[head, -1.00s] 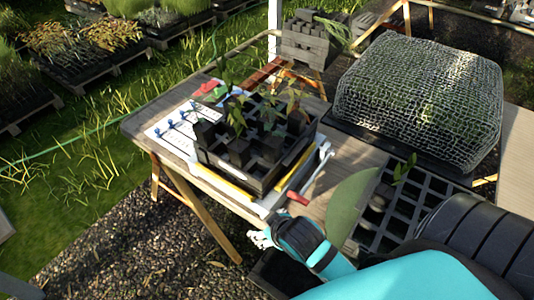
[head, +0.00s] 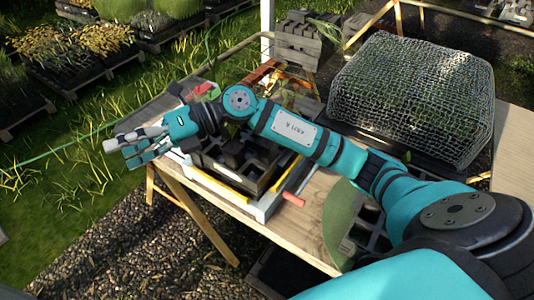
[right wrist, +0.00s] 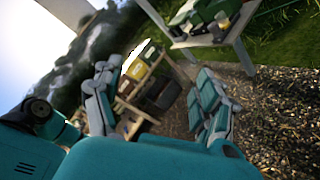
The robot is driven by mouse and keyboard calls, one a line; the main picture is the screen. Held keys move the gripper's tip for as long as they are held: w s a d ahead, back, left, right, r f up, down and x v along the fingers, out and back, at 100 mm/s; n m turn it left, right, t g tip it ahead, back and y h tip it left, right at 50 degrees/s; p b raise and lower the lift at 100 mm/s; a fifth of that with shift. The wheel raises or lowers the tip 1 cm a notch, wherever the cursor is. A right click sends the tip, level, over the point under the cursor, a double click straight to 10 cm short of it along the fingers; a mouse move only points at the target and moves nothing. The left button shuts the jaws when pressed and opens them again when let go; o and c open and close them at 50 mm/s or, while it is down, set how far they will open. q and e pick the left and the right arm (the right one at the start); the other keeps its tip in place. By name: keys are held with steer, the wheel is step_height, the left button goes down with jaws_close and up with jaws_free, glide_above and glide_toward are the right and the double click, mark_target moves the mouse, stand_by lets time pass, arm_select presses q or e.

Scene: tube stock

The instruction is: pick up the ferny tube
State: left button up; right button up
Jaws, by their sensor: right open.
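A black crate (head: 226,172) of dark square tubes stands on the wooden table (head: 318,200), largely hidden behind my right arm. Some green leaves (head: 303,106) show past the arm, but I cannot tell which tube is the ferny one. My right gripper (head: 122,150) is open and empty, to the left of the crate, out past the table's left edge over the grass. In the right wrist view its spread fingers (right wrist: 155,82) have nothing between them. My left gripper is not in view.
A mesh-covered tray (head: 412,100) stands at the right of the table. A black cell tray (head: 368,235) and a green round shape (head: 342,222) lie nearer, partly hidden. Grey blocks (head: 305,40) stand behind. Gravel (head: 130,240) lies in front.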

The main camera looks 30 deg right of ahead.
steer(key=w+d+f+n+g+h, duration=0.1)
steer(key=w+d+f+n+h, duration=0.15)
steer(key=d+f+h, duration=0.4)
step_height(320, 180, up, 3)
steer(key=m+g+h, duration=0.1)
steer(key=m+h, duration=0.2)
steer(key=h, duration=0.7)
glide_above(267, 145)
steer(key=w, duration=0.2)
steer(key=shift+n, duration=0.35)
steer(key=f, duration=0.3)
steer(key=f+p, duration=0.1)
steer(key=f, duration=0.3)
steer(key=f+p, duration=0.1)
steer(key=f, duration=0.3)
steer(key=shift+s+d, duration=0.15)
steer(key=shift+d, duration=0.2)
steer(key=f+p, duration=0.2)
steer(key=f, duration=0.1)
steer(key=f+p, duration=0.1)
steer(key=shift+s+d+f, duration=0.15)
steer(key=shift+s+f, duration=0.1)
steer(key=shift+f, duration=0.4)
steer(key=shift+r, duration=0.1)
steer(key=c, duration=1.4)
